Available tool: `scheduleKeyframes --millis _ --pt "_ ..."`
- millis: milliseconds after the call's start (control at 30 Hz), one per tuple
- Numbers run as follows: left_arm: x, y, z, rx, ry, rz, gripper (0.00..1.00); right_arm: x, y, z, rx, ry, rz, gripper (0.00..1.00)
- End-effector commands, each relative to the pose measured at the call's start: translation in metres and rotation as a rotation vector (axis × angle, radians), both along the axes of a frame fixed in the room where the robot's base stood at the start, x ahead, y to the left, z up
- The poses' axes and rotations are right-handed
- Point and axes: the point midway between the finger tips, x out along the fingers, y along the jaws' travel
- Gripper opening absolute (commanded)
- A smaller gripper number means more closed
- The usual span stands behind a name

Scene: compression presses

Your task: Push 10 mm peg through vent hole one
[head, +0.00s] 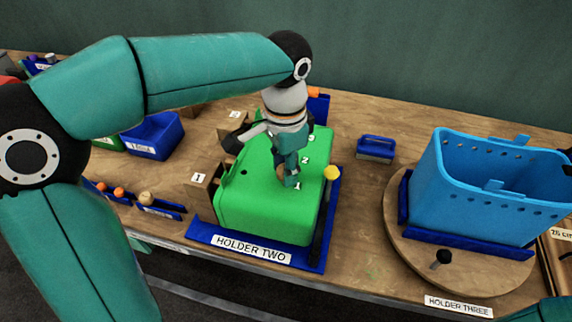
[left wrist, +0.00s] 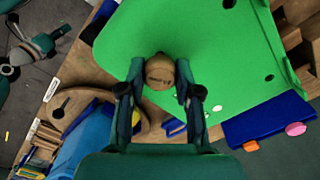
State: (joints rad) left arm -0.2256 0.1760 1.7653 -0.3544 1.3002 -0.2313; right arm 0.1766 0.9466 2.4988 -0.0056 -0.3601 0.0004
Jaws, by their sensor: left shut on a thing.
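A green box (head: 265,205) lies in the blue holder two (head: 200,231), its upper face marked 1, 2 and 3. My left gripper (head: 287,176) is over that face beside the mark 1, pointing down. It is shut on a peg with a wooden knob, and the knob (left wrist: 160,72) shows between the fingers in the left wrist view. The peg's shaft and the hole under it are hidden, so I cannot tell how deep the peg is. Part of my right arm shows in the left wrist view; the state of its gripper is unclear.
A yellow knob (head: 332,173) stands at the box's right edge. A wooden block marked 1 (head: 203,187) stands at its left. A rack (head: 160,208) with knobbed pegs is at the front left. A blue perforated bin (head: 480,205) stands on a round board at the right.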

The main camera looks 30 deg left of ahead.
Motion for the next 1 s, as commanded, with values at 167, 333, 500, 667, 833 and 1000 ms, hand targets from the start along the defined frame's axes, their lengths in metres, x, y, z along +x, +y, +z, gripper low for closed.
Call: scheduleKeyframes --millis 167,333,500,667,833,1000 --pt "0.000 0.000 -0.002 0.000 0.000 0.000 0.17 0.000 0.000 -0.001 0.000 0.000 0.000 0.00" --pt "0.000 0.000 -0.002 0.000 0.000 0.000 0.17 0.000 0.000 -0.001 0.000 0.000 0.000 0.00" --pt "0.000 0.000 -0.002 0.000 0.000 0.000 0.17 0.000 0.000 -0.001 0.000 0.000 0.000 0.00" --pt "0.000 0.000 0.001 0.000 0.000 0.000 0.17 0.000 0.000 0.002 0.000 0.000 0.000 0.00" --pt "0.000 0.000 0.009 0.000 0.000 0.000 0.17 0.000 0.000 0.010 0.000 0.000 0.000 0.00" --pt "0.000 0.000 0.018 0.000 0.000 -0.001 0.17 0.000 0.000 0.017 0.000 0.000 0.000 0.00"
